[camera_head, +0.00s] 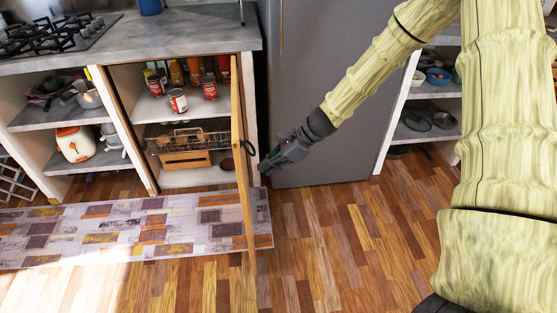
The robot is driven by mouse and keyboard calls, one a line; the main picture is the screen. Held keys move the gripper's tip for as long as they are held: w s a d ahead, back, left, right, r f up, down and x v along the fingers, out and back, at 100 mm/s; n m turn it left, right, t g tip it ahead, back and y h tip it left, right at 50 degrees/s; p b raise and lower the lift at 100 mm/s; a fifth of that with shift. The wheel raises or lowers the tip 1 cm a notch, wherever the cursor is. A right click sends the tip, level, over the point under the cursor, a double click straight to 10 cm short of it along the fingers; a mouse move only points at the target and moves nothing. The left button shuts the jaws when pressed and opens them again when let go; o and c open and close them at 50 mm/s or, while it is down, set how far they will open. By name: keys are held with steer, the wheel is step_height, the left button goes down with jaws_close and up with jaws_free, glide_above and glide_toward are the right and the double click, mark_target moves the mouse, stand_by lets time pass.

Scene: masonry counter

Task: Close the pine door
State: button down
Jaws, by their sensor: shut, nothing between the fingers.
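The pine door (239,150) stands wide open, swung out from the counter, and I see it almost edge-on. A dark ring-shaped handle (248,148) sits on the door's right-hand face. My gripper (270,170) is shut and empty, just right of the door near handle height. A small gap seems to lie between its fingertips and the door, but I cannot tell for sure whether they touch. The open cabinet (150,122) behind the door shows shelves with cans (178,100) and a wire basket (188,141).
A grey fridge (330,90) stands behind my arm. A patterned rug (130,232) lies in front of the cabinet and reaches under the door. Open shelves with bowls (438,76) are at the right. The wooden floor (340,240) right of the door is clear.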

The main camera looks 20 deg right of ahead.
steer(key=shift+w+a, duration=0.3)
steer(key=shift+a, duration=0.65)
steer(key=shift+w+a, duration=0.25)
steer(key=shift+a, duration=0.65)
steer(key=shift+a, duration=0.1)
